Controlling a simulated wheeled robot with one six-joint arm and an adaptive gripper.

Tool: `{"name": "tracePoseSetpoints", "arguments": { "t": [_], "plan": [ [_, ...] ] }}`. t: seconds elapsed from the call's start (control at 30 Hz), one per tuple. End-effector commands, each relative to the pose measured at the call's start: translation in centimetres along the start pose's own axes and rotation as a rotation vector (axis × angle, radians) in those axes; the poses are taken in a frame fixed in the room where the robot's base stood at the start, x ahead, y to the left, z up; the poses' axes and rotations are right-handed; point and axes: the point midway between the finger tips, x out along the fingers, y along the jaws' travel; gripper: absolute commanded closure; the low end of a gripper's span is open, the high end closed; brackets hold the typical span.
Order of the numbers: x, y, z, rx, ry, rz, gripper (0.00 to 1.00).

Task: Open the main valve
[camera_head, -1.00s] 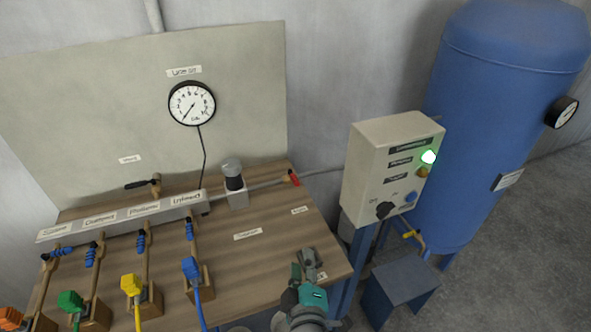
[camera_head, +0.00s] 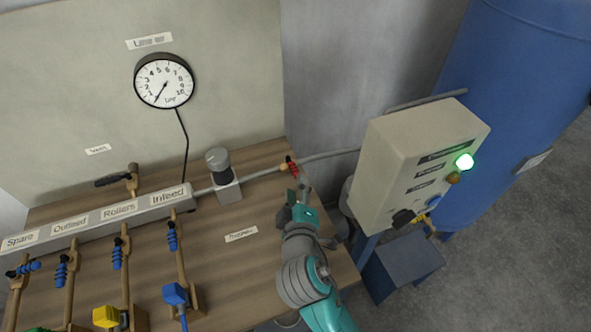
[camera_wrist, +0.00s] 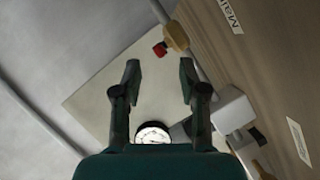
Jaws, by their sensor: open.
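The main valve is a small brass body with a red handle (camera_head: 290,164) on the grey pipe at the back right of the bench. In the wrist view its red handle (camera_wrist: 160,49) and brass body (camera_wrist: 177,36) show just beyond my fingertips, between them and slightly toward the right finger. A "Main" label (camera_wrist: 232,15) lies beside it on the wood. My gripper (camera_head: 298,194) is open and empty, just in front of the valve in the head view. It also shows open in the wrist view (camera_wrist: 160,75), apart from the handle.
A grey filter unit (camera_head: 226,188) stands on the pipe left of my gripper. A control box (camera_head: 415,165) with a lit green lamp stands at right, before a blue tank (camera_head: 505,90). The line gauge (camera_head: 163,81) hangs on the back panel. Branch valves (camera_head: 175,294) line the left front.

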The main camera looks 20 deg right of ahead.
Motion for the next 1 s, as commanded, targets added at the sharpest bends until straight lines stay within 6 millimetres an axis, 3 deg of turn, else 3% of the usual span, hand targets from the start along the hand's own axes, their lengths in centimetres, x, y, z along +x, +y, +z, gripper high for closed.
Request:
{"name": "tracePoseSetpoints", "arguments": {
  "t": [0.2,0.4,0.8,1.0],
  "plan": [
    [3.9,0.1,0.1,0.002,-0.002,0.002,0.58],
    [6.0,0.1,0.0,0.001,-0.001,0.001,0.58],
    [6.7,0.0,0.0,0.001,0.000,0.000,0.58],
    [6.7,0.0,0.0,0.001,0.000,0.000,1.00]
  ]
}}
